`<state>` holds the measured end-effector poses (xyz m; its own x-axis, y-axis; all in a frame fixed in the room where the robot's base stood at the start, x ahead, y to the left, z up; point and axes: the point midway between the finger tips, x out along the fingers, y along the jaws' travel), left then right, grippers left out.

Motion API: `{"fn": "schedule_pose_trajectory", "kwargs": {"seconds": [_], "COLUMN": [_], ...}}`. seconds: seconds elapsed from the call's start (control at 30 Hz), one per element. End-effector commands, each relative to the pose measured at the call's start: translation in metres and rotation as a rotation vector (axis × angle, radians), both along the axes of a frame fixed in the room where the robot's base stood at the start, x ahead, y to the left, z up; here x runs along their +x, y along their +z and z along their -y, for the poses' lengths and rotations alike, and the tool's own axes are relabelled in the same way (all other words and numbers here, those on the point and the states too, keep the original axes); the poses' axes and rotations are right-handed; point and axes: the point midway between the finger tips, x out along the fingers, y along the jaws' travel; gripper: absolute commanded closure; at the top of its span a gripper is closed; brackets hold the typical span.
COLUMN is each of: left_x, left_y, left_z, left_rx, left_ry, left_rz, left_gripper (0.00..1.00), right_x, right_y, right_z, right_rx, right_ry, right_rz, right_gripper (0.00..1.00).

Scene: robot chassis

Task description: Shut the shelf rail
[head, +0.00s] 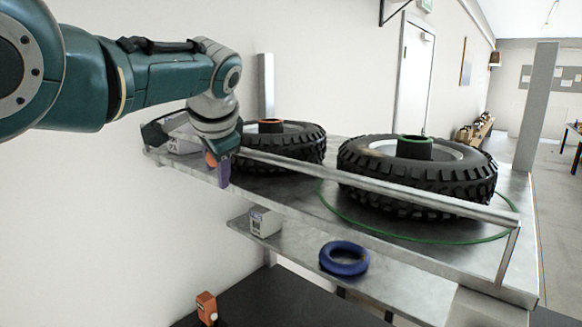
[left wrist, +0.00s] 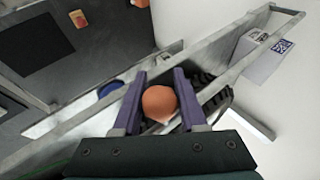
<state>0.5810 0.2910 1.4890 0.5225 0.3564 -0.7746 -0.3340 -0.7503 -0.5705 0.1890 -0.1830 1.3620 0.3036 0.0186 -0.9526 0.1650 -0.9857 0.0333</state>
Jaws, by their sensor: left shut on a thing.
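The shelf rail (head: 375,185) is a silver bar along the front of the upper metal shelf (head: 440,252). It stands above the shelf surface, with a bent post at its right end. My left gripper (head: 221,170) is at the rail's left end, with purple fingers pointing down. It is shut on a round orange knob (head: 211,158). In the left wrist view the knob (left wrist: 159,103) sits between the two fingers (left wrist: 160,76), and metal bars run diagonally behind it. The knob's join to the rail is hidden. My right gripper is out of view.
Two black tyres (head: 280,152) (head: 440,192) lie on the upper shelf behind the rail, a green ring (head: 430,239) around the right one. A white box (head: 184,146) is at the far left. The lower shelf (head: 390,291) holds a blue ring (head: 344,268) and another box (head: 265,222).

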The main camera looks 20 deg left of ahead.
Motion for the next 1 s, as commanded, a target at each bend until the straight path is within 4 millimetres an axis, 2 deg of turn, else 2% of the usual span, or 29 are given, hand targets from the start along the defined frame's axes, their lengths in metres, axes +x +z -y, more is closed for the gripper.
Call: {"fn": "schedule_pose_trajectory", "kwargs": {"seconds": [0.03, 0.27, 0.3, 0.53, 0.8, 1.0], "left_x": [0.0044, 0.0042, 0.0042, 0.0024, 0.0012, -0.0020], "left_y": [0.0082, 0.0081, 0.0081, 0.0047, 0.0032, 0.0106], "left_z": [0.0031, 0.0034, 0.0034, 0.0019, 0.0012, 0.0039], "left_rx": [-0.001, -0.002, -0.002, -0.001, -0.001, 0.000], "left_ry": [-0.007, -0.007, -0.007, -0.004, -0.002, -0.003], "left_rz": [0.019, 0.018, 0.018, 0.010, 0.005, 0.006], "left_gripper": [1.00, 1.00, 0.55, 0.29, 0.29, 0.29], "right_x": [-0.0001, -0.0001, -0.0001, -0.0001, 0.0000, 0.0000], "right_y": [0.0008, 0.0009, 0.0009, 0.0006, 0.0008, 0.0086], "right_z": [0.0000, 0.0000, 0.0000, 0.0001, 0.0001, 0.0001], "right_rx": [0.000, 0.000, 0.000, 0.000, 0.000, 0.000], "right_ry": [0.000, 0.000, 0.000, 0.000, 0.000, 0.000], "right_rz": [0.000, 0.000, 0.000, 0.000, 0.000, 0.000], "right_gripper": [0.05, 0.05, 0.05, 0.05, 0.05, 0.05]}}
